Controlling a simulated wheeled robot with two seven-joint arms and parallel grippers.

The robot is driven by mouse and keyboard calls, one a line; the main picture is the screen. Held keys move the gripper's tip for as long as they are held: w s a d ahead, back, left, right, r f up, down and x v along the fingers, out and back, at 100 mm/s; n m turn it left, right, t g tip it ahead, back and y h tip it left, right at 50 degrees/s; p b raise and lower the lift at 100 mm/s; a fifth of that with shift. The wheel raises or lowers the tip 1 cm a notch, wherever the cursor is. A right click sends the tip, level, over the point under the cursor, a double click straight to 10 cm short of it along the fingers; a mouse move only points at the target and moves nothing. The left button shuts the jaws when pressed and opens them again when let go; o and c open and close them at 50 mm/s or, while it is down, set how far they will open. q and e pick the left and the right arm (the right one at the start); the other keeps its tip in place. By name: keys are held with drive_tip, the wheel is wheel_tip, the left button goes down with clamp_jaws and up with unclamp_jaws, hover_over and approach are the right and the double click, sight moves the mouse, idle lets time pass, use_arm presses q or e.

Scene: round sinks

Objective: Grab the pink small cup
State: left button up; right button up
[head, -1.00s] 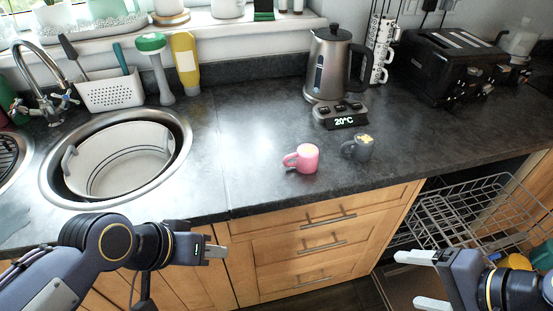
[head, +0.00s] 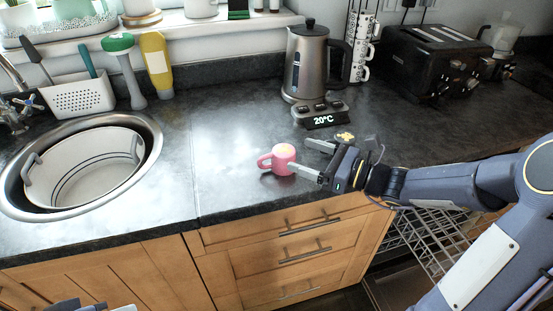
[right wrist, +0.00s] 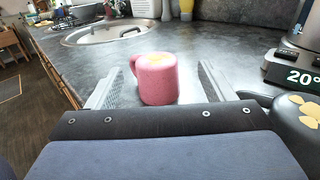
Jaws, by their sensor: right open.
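The pink small cup (head: 279,161) stands upright on the dark counter near its front edge, handle to the left. My right gripper (head: 303,156) is open and comes at it from the right, with its fingertips at the cup's right side. In the right wrist view the pink cup (right wrist: 157,80) stands ahead, between the two open fingers (right wrist: 157,88), with gaps on both sides. Only a bit of my left arm shows at the bottom left of the head view; its fingers are out of view.
A dark grey cup (right wrist: 300,122) stands close beside my right gripper, mostly hidden behind it in the head view. A kettle (head: 308,65) on its base (head: 320,115) stands behind. The sink (head: 150,165) is left; the counter between is clear.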

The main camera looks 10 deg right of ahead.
sight(294, 155)
drive_tip(key=x, duration=0.4)
drive_tip(key=shift+s+a+f, duration=0.15)
drive_tip(key=shift+s+f, duration=0.05)
drive_tip(key=shift+s, duration=0.1)
drive_tip(key=shift+w+a, duration=0.3)
drive_tip(key=shift+w, duration=0.05)
drive_tip(key=c, duration=1.2)
